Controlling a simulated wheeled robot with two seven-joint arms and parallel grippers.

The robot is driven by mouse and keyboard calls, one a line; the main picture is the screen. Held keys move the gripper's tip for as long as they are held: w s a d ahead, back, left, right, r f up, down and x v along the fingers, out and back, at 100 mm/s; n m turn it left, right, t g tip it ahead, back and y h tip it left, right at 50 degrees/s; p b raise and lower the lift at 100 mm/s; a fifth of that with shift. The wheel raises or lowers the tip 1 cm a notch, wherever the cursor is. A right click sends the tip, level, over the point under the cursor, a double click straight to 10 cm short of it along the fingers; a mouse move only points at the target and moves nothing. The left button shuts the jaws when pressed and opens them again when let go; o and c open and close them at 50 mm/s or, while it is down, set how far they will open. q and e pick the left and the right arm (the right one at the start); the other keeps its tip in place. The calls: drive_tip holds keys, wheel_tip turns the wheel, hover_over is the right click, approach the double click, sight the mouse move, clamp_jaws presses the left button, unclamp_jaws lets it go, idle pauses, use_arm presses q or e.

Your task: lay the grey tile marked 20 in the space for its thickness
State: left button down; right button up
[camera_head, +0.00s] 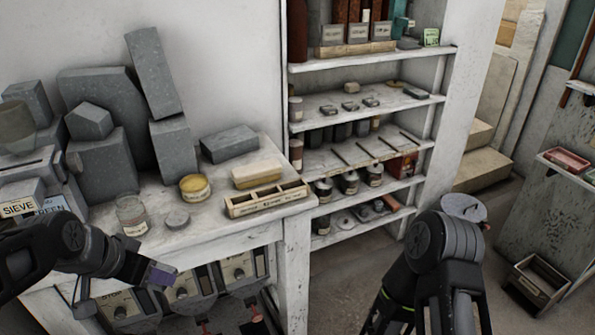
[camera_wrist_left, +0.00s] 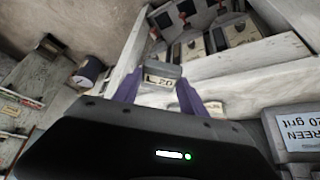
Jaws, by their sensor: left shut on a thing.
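My left gripper (camera_head: 160,273) is in front of the workbench's front edge, at the lower left of the head view. In the left wrist view its purple fingers (camera_wrist_left: 158,92) are shut on the small grey tile (camera_wrist_left: 160,82), whose pale face shows "20". In the head view the tile cannot be made out clearly. A pale wooden tray (camera_head: 270,205) with divided spaces and a label on its front lies at the right end of the bench, apart from the gripper. Its label is too small to read. My right arm shows at the lower right; its fingers are not visible.
On the bench (camera_head: 222,231) stand a glass jar (camera_head: 131,215), a small grey disc (camera_head: 177,220), a yellow-rimmed round tin (camera_head: 195,187), a cream block (camera_head: 257,174) and large grey blocks (camera_head: 105,165). Bins (camera_head: 238,270) sit beneath it. Shelves (camera_head: 345,155) stand right of it.

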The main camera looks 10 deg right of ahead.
use_arm(q)
drive_tip(key=w+a+f+n+y, duration=0.1)
drive_tip(key=w+f+n+y, duration=0.1)
drive_tip(key=w+f+n, duration=0.3)
drive_tip(key=shift+n+t+y, duration=0.4)
drive_tip(key=shift+a, duration=0.1)
